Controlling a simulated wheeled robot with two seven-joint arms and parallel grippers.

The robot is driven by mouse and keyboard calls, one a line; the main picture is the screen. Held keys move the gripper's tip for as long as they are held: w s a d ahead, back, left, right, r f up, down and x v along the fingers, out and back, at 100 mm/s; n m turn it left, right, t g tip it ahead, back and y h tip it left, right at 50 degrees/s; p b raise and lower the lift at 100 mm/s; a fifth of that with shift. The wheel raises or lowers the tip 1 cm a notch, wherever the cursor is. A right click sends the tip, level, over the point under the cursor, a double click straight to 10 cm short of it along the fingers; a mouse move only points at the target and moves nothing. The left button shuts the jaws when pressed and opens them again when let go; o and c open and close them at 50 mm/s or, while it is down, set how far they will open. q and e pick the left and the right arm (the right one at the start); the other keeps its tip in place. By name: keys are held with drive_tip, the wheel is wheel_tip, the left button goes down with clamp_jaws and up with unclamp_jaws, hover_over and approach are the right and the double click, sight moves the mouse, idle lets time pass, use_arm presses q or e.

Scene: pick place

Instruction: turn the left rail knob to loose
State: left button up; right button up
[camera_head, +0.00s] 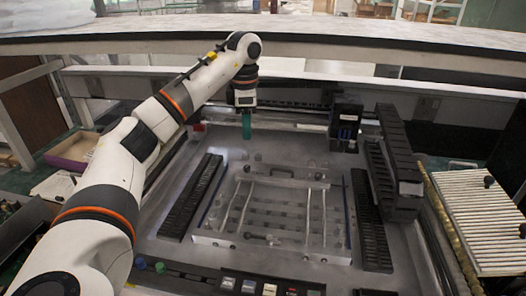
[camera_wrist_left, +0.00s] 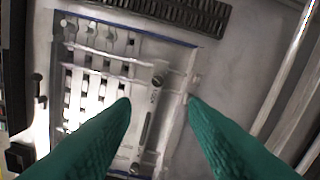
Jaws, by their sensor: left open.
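A pale fixture frame (camera_head: 205,237) with thin metal rails lies flat on the machine bed; it also shows in the left wrist view. A cross bar (camera_head: 280,175) runs along its back side. A small round knob (camera_head: 247,168) sits near the left end of this bar, and a knob (camera_wrist_left: 158,80) shows on the bar in the wrist view. Which one is the left rail knob is not fully clear. My left gripper (camera_head: 246,136) points down above the bed, behind the bar. Its green fingers (camera_wrist_left: 160,103) are apart, with nothing held between them; the bar lies below. My right gripper is not in view.
Black slotted racks (camera_head: 190,197) flank the fixture. A black machine head (camera_head: 345,127) sits on the back gantry, and a black cable chain (camera_head: 393,165) stands at the right. A ribbed white panel (camera_head: 480,222) lies farther right. The air above the fixture is free.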

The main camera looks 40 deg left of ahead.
sight(247, 167)
use_arm(q)
drive_tip(key=f, duration=0.2)
drive_tip(key=s+f, duration=0.1)
drive_tip(key=f, duration=0.1)
drive_tip(key=shift+f, duration=0.35)
drive_tip(key=f, duration=0.7)
drive_tip(key=shift+w, duration=0.2)
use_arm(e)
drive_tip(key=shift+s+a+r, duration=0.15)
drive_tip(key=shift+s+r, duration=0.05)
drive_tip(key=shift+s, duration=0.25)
use_arm(q)
clamp_jaws()
